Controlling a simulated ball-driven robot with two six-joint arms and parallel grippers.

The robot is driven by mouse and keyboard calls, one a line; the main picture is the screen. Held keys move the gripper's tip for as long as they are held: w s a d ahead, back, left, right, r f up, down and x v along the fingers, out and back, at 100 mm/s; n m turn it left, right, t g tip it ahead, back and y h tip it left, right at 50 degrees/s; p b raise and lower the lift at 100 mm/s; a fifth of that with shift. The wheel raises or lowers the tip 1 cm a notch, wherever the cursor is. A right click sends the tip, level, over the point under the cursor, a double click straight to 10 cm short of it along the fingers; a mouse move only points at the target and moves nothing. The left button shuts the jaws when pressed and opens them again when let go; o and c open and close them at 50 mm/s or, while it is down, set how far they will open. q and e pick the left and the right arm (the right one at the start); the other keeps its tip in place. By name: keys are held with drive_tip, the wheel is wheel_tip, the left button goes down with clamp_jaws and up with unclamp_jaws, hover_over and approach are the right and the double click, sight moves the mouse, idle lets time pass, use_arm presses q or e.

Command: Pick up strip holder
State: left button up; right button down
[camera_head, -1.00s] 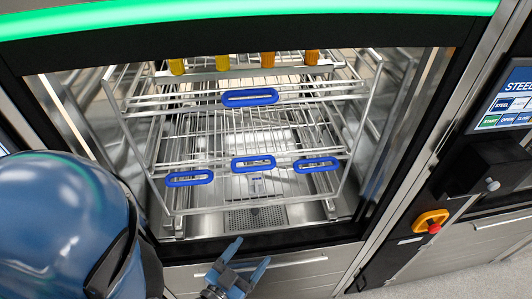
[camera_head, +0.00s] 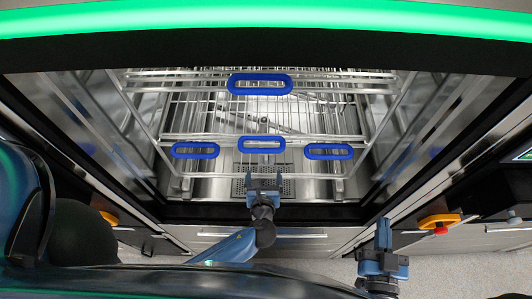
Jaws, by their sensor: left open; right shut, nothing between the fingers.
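I cannot single out the strip holder for certain. Blue oval frames are on the wire rack: one at the upper middle (camera_head: 260,77), and below it one at the left (camera_head: 195,156), one in the middle (camera_head: 262,137) and one at the right (camera_head: 328,157). My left gripper (camera_head: 264,183) is open at the front edge of the chamber, fingers pointing inward, just below the lower middle blue frame and apart from it. It covers part of the perforated drain plate behind. My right gripper (camera_head: 383,232) is shut and empty, outside the chamber at the lower right.
The wire rack (camera_head: 366,130) stands in the open steel washer chamber, with metal side walls close on both sides. A black sill (camera_head: 330,215) runs along the front. An orange switch with a red button (camera_head: 440,223) is on the right panel.

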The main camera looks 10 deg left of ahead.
sight(266, 161)
use_arm(q)
drive_tip(key=x, duration=0.5)
drive_tip(key=shift+w, duration=0.15)
drive_tip(key=shift+w+p, duration=0.4)
drive_tip(key=shift+w, duration=0.2)
drive_tip(key=shift+x, duration=2.1)
drive_tip(key=shift+d, duration=0.15)
drive_tip(key=shift+s, duration=0.1)
drive_tip(key=shift+c, duration=0.3)
drive_tip(key=shift+c, duration=1.1)
drive_tip(key=c, duration=1)
